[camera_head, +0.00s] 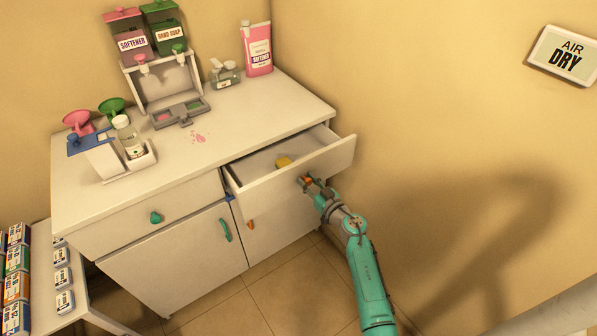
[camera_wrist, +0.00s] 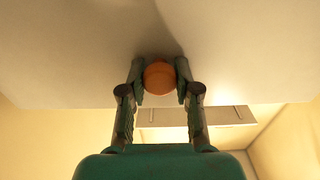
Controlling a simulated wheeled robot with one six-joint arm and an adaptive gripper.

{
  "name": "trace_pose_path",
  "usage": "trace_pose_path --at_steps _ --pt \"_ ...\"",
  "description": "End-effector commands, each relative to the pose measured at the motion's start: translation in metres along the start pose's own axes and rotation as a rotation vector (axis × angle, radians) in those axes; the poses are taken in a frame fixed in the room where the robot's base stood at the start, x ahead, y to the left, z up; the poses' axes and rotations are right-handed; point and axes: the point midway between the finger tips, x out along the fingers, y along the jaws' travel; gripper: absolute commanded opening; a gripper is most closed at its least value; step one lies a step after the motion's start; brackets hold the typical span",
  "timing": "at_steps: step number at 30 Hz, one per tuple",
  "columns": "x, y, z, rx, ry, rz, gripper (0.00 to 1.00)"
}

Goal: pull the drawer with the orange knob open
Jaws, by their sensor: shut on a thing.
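The drawer (camera_head: 293,182) with the orange knob is at the right of the white cabinet and stands pulled well out. The orange knob (camera_wrist: 159,78) sits between the two fingers of my gripper (camera_wrist: 159,82) in the wrist view, close against the white drawer front (camera_wrist: 80,60). My gripper is shut on the knob. In the head view my gripper (camera_head: 309,184) reaches the drawer front from below right and partly hides the knob.
A closed drawer with a teal knob (camera_head: 155,217) is at the left. Cupboard doors below have a teal handle (camera_head: 225,230) and an orange handle (camera_head: 250,225). Dispensers (camera_head: 145,42) and a pink carton (camera_head: 257,50) stand on the top. A wall is close at the right.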

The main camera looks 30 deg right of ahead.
Motion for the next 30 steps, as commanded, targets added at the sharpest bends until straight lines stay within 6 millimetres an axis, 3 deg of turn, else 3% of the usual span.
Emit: trace_pose_path --at_steps 3,9,23,24,27,30 --pt "-0.020 0.000 0.000 0.001 0.000 0.001 0.00" --pt "-0.038 0.000 -0.001 0.000 0.001 0.000 0.00" --pt "-0.043 0.000 -0.001 0.000 0.001 -0.001 0.00" --pt "-0.043 0.000 -0.001 0.000 0.001 -0.001 0.36" --pt "-0.043 0.000 -0.001 0.000 0.001 -0.001 0.56" --pt "-0.043 0.000 0.000 0.000 0.001 -0.001 0.56"
